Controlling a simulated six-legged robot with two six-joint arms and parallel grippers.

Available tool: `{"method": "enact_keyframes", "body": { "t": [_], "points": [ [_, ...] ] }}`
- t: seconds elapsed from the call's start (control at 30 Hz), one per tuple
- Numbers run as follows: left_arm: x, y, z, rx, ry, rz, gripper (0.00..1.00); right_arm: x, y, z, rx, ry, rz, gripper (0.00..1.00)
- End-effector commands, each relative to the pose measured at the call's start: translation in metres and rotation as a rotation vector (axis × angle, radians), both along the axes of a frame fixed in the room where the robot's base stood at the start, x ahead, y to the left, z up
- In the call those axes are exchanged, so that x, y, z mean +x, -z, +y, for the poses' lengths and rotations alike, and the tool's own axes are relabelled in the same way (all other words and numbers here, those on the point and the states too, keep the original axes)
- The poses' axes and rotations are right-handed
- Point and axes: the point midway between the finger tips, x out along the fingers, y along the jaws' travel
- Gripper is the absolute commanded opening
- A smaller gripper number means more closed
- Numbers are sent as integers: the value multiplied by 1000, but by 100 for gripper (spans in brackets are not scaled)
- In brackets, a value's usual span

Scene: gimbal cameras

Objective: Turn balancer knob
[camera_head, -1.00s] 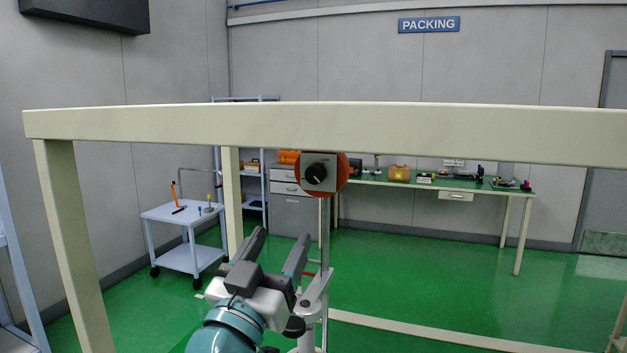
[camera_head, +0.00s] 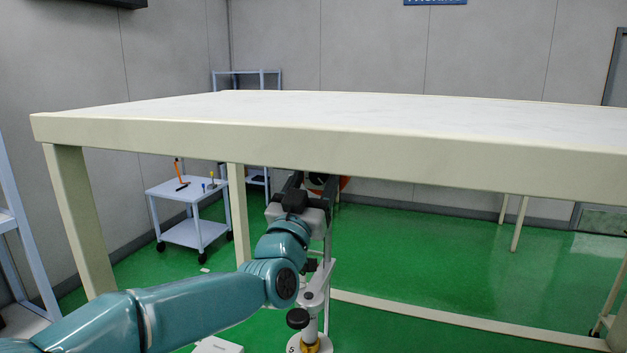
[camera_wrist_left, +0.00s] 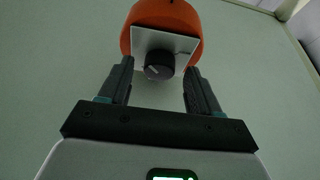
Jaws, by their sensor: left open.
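The balancer knob (camera_wrist_left: 157,66) is a black round knob with a light pointer mark, on a square pale plate (camera_wrist_left: 178,44) on the front of the orange balancer (camera_wrist_left: 165,14). In the left wrist view it lies ahead of my left gripper (camera_wrist_left: 158,80), between the two open fingers near their tips, with gaps on both sides. In the head view, my left gripper (camera_head: 308,182) is under the table edge, in front of the balancer (camera_head: 344,184), and hides most of it and the knob. My right gripper does not show.
A large white-topped table (camera_head: 330,140) spans the view, its front beam just above my left gripper. A grey stand (camera_head: 318,300) with a black knob rises beside my forearm. A small wheeled cart (camera_head: 195,233) stands left behind. Green floor is open at right.

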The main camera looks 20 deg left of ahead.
Motion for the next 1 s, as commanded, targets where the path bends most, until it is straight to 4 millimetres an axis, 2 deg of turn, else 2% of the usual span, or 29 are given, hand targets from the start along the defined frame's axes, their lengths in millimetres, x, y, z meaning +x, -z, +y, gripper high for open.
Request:
{"method": "enact_keyframes", "body": {
  "t": [0.1, 0.13, 0.3, 0.67, 1.0],
  "points": [
    [0, 1, 0, 0, 0, 1, 63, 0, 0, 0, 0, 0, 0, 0],
    [0, 1, 0, 0, 0, 1, 60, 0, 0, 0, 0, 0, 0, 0],
    [0, 1, 0, 0, 1, 1, 7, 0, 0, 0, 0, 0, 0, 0],
    [-1, 2, -1, -48, 2, 0, 7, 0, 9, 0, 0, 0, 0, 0],
    [-1, 2, -4, -288, 3, 8, 7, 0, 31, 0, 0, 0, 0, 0]
  ]
}}
